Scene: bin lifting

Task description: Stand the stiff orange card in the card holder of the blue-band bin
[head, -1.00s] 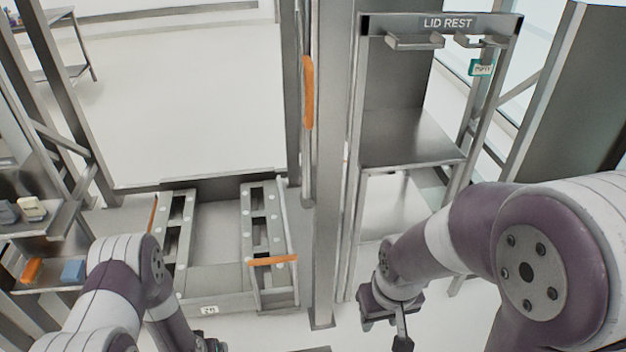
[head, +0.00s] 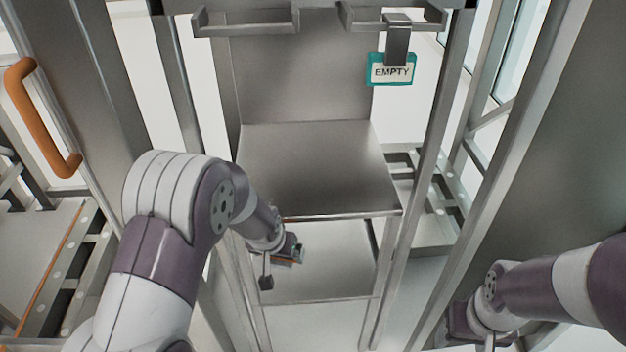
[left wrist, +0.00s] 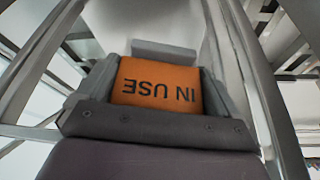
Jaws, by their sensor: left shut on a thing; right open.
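My left gripper (head: 284,252) is in front of the metal stand, below its middle shelf in the head view. It is shut on the stiff orange card (left wrist: 158,84). The card's dark letters "IN USE" read upside down in the left wrist view, between the fingers. I see no blue-band bin or card holder in these views.
The metal stand has a middle shelf (head: 315,168) with nothing on it. A teal "EMPTY" card (head: 390,71) hangs from its upper right bracket. Posts stand on both sides. An orange handle (head: 40,118) is at the left, and a roller rack (head: 432,205) stands behind right.

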